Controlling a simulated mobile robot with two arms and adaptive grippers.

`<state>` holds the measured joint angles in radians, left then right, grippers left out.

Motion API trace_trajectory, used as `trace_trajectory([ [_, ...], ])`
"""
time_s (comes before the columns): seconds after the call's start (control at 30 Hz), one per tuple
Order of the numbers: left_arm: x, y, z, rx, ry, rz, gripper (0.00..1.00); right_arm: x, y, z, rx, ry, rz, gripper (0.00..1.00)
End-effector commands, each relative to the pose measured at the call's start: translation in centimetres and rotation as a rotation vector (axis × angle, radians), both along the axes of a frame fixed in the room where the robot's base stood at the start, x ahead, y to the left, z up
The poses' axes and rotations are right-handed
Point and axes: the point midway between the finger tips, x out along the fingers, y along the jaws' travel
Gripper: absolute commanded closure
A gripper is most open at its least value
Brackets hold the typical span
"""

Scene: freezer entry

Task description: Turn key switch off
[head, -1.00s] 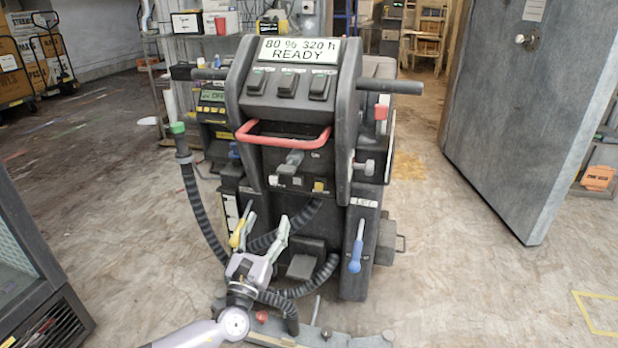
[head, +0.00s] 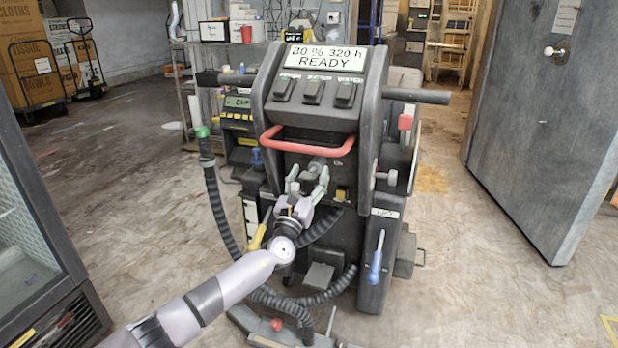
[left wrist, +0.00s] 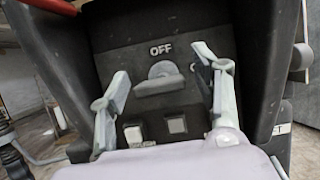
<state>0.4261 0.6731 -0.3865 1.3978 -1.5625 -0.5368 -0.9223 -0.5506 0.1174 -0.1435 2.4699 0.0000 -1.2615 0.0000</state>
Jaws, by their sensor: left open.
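The grey key switch (left wrist: 162,78) is on the dark front panel, below the word OFF, in the left wrist view. Its flat, wide handle lies roughly level across a round hub. In the head view the key switch (head: 317,163) shows below the red bar handle, partly hidden by my gripper. My left gripper (head: 308,178) is open in front of the panel. In the left wrist view its fingers stand to the left and right of the key, with a gap on each side; I see no contact. My right gripper is in neither current view.
The machine's red handle (head: 308,150) runs just above the key area. A white button (left wrist: 133,135) and a grey one sit below the key. A black corrugated hose (head: 217,205) hangs at left. A glass-door cabinet (head: 30,220) stands left, a grey door (head: 545,130) right.

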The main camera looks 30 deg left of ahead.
Motion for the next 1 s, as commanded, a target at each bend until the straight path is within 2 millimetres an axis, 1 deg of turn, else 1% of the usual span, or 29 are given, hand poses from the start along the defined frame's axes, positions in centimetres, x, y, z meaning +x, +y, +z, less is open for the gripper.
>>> trace_trajectory([
  [0.1, 0.34, 0.07, 0.08, 0.0, 0.001, 0.0, 0.42, 0.25, 0.09, 0.12, 0.003, -0.013, 0.001, 0.6],
  [0.33, 0.34, 0.07, 0.11, 0.0, 0.001, -0.001, 0.42, 0.27, 0.1, 0.17, 0.004, -0.015, 0.001, 0.6],
  [1.0, 0.31, 0.07, 0.1, 0.0, 0.001, 0.0, 0.86, 0.24, 0.11, 0.16, 0.003, -0.014, 0.001, 0.6],
])
